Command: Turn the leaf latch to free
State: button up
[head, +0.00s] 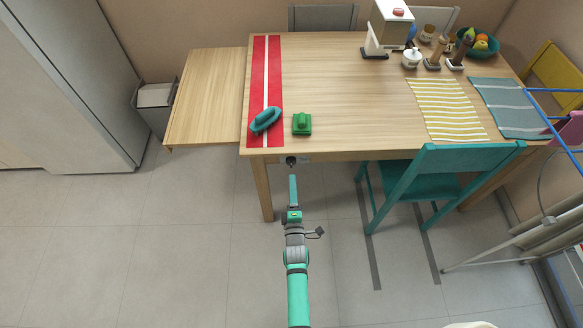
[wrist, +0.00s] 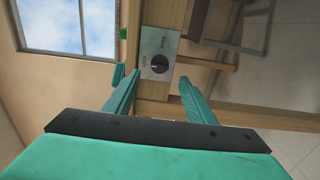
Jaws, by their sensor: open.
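The leaf latch is a round dark knob (wrist: 159,64) on a pale metal plate (wrist: 158,45) fixed to the table's wooden edge. The plate carries small lettering that seems to read LOCK and FREE. The direction of the knob's pointer is hard to tell. In the head view the knob (head: 291,160) is a small dark spot below the front edge. My gripper (wrist: 158,78) is open and empty, its teal fingers on either side of the knob's line and apart from it. In the head view my gripper (head: 292,178) is just in front of the latch. The side leaf (head: 205,100) extends left of the table.
The table (head: 345,100) bears a red runner (head: 258,85), a teal oval item (head: 265,120) and a green item (head: 302,124) near the front edge. A teal chair (head: 440,170) stands right of my arm. A grey bin (head: 155,105) is beside the leaf. Floor at left is clear.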

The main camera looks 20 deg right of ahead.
aim_at(291, 166)
jog(key=x, duration=0.8)
jog(key=shift+w+d, duration=0.1)
jog(key=shift+w, duration=0.15)
jog(key=c, duration=1)
